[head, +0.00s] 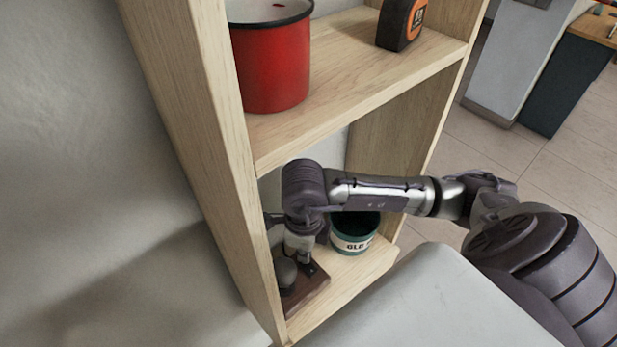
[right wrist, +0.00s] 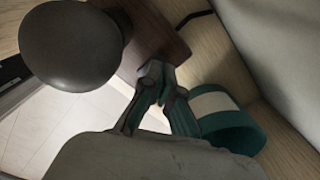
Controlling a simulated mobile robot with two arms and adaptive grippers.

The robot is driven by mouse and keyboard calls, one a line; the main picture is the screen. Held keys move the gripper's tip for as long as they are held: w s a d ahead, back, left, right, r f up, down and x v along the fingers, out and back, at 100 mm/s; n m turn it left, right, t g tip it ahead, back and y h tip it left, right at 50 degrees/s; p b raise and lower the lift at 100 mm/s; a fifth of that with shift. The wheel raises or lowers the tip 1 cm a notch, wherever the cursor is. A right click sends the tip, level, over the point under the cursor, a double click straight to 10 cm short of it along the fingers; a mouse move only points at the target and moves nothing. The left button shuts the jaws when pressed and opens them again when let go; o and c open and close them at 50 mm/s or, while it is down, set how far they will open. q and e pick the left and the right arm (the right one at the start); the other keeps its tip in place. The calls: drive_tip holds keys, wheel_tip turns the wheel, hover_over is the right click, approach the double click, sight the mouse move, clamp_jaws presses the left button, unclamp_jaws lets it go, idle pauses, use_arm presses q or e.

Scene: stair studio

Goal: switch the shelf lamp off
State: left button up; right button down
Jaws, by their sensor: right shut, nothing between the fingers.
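What looks like the shelf lamp stands on the lower shelf. It has a brown block base (head: 308,292) and a dark round head (head: 287,271), and no glow shows on it. In the right wrist view the round head (right wrist: 68,46) is large at the upper left, with the brown base (right wrist: 158,38) beside it. My right gripper (head: 304,259) points down over the base, just beside the head. Its fingertips (right wrist: 155,74) are shut and empty, close to the base; I cannot tell whether they touch it. A switch is not clearly visible. My left gripper is not in view.
A teal pot with a white label (head: 352,240) stands right of my gripper on the lower shelf. A red mug (head: 270,65) and a tape measure (head: 402,24) sit on the shelf above. The wooden side panel (head: 205,150) borders the lamp's left. A dark cord (right wrist: 194,16) runs behind the base.

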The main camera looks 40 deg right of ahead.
drive_tip(key=shift+f+b, duration=1.2)
idle(0.8)
drive_tip(key=shift+r, duration=0.15)
drive_tip(key=shift+r+p, duration=2.25)
drive_tip(key=shift+r, duration=1.15)
drive_tip(key=shift+s, duration=0.1)
